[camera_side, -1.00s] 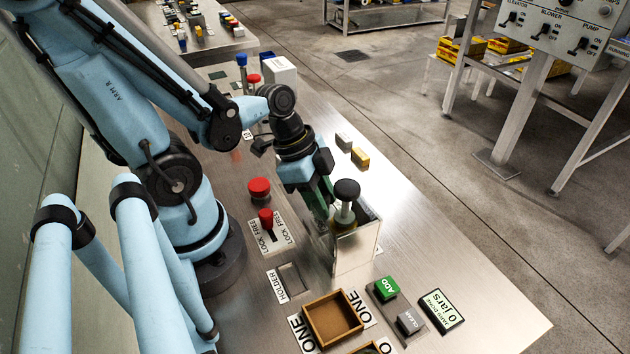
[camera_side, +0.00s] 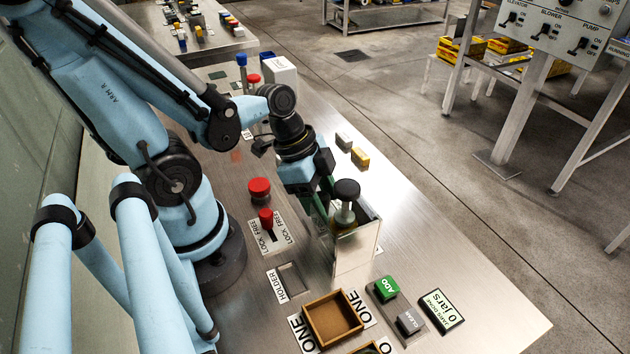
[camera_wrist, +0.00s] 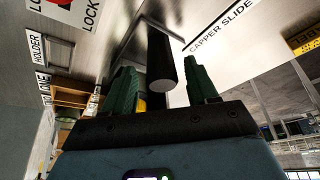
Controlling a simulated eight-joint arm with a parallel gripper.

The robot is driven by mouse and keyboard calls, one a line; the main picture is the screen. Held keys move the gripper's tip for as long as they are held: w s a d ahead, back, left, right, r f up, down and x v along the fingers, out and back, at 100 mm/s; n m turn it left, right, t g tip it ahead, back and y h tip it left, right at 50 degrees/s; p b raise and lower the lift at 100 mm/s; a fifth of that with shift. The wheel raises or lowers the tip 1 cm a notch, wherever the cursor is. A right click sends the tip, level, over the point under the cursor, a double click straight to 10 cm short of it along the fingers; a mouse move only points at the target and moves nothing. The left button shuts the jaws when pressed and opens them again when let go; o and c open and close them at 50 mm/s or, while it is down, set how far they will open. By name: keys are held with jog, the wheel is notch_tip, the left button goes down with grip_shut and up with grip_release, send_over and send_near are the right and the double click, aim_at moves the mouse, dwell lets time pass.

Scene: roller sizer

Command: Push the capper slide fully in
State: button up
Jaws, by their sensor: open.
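The capper is a shiny metal housing (camera_side: 355,262) near the middle of the bench, with a black round knob (camera_side: 346,188) on a metal stem at its top. In the wrist view a black cylindrical handle (camera_wrist: 162,75) points towards the camera, beside the white "CAPPER SLIDE" label (camera_wrist: 222,27). My gripper (camera_wrist: 158,72) is open, with one green finger on each side of this handle; I cannot tell whether they touch it. In the side view my gripper (camera_side: 326,215) is at the housing's left side, and its fingertips are partly hidden.
A red knob (camera_side: 266,216) stands at the LOCK/FREE plate, and a larger red button (camera_side: 259,188) behind it. The HOLDER recess (camera_side: 290,277), a brown tray (camera_side: 334,318) and the green ADD button (camera_side: 386,287) lie in front. Bare bench (camera_side: 440,265) is at the right.

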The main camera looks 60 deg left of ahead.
jog(key=v, duration=1.1)
jog(key=shift+s+r, duration=0.15)
jog(key=shift+r, duration=0.2)
jog(key=shift+a, duration=0.1)
dwell(0.4)
jog(key=w+d+n+t+y, duration=0.1)
jog(key=w+n+t+y, duration=0.2)
jog(key=w+n, duration=0.6)
jog(key=shift+w+d+t, duration=0.25)
jog(key=shift+w+t, duration=0.15)
jog(key=shift+t, duration=0.1)
